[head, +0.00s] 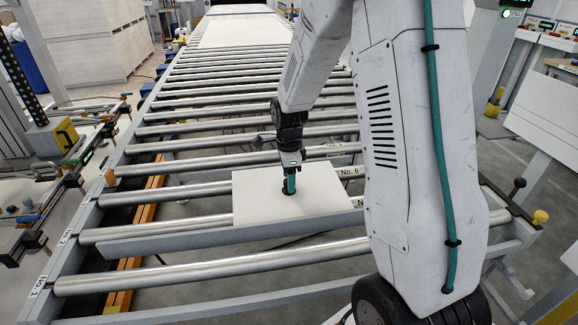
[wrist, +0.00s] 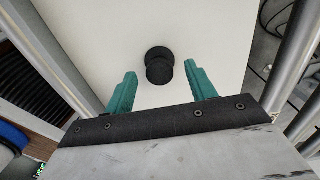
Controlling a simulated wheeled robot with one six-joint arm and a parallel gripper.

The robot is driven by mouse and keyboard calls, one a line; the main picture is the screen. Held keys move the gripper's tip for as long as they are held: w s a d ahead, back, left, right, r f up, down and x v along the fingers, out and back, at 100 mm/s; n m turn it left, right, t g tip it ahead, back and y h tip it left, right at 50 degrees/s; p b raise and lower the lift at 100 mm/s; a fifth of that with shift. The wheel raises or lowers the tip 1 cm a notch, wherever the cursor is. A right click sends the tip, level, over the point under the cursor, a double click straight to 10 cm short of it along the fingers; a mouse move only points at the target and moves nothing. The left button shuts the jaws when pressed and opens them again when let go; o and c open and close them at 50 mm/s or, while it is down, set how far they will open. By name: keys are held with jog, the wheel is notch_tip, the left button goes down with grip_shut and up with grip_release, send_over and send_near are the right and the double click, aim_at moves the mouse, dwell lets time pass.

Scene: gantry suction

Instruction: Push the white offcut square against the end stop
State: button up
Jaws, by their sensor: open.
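The white offcut (head: 255,205) is a flat pale board lying on the rollers; it fills much of the wrist view (wrist: 105,30). A black round knob (wrist: 159,66) stands on it. My gripper (head: 289,184) is over the board from above. In the wrist view my gripper (wrist: 161,72) is open, with a teal finger on each side of the knob and a visible gap to both. A grey crossbar (head: 165,239), which looks like the end stop, runs along the near side of the board. I cannot tell whether the board's near edge touches it or where it is square.
Steel rollers (head: 215,262) run across the conveyor between grey side rails (head: 66,240). Gaps between them show the floor. A larger white sheet (head: 235,30) lies at the far end. A yellow knob (head: 540,216) sits at the right rail. Stacked boards (head: 95,45) stand at the back left.

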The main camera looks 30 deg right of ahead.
jog(key=shift+f, duration=1.15)
grip_shut()
jog(key=shift+s, duration=0.1)
